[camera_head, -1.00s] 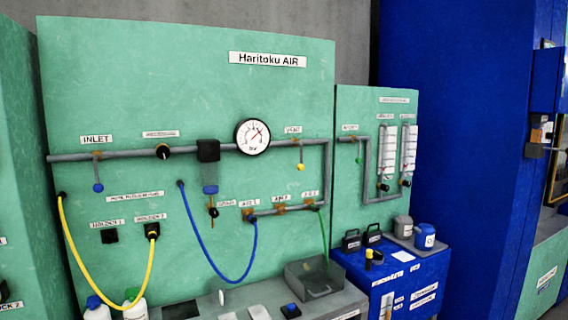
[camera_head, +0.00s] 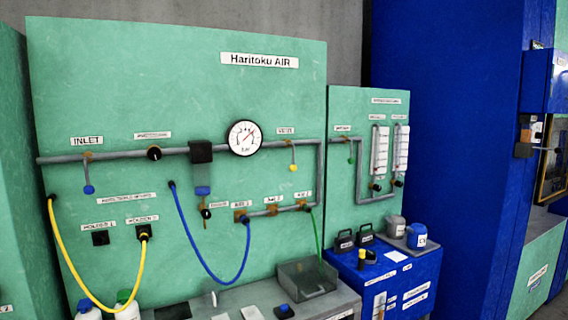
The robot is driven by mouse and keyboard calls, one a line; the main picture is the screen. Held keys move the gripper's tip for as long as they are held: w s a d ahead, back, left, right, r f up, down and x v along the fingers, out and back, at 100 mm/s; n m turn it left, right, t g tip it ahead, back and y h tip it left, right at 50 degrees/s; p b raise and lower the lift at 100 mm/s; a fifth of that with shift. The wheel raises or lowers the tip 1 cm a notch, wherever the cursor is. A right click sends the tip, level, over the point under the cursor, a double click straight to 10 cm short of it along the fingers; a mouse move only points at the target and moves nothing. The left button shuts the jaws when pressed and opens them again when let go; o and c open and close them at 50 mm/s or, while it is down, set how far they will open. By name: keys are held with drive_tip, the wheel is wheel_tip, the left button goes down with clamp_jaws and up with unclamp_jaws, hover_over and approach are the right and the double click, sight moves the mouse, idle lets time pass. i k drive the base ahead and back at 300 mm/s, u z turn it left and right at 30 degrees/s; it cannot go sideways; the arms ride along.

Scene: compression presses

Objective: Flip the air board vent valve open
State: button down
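The green air board (camera_head: 110,60) carries the sign "Haritoku AIR". A small label, which seems to read "VENT", sits above the pipe right of the gauge. Below it the vent valve (camera_head: 293,167) hangs from the pipe as a thin lever with a yellow tip, pointing straight down. A similar inlet valve lever with a blue tip (camera_head: 88,189) hangs down under the INLET label at the left. My gripper is not in view.
A round gauge (camera_head: 244,138) sits on the grey pipe. Blue (camera_head: 203,255), yellow (camera_head: 85,285) and green hoses hang across the board. A grey bench with a clear bin (camera_head: 306,280) stands below. A blue cabinet (camera_head: 400,292) stands right of it.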

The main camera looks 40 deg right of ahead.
sight(293, 168)
drive_tip(key=i, duration=0.95)
drive_tip(key=z, duration=0.05)
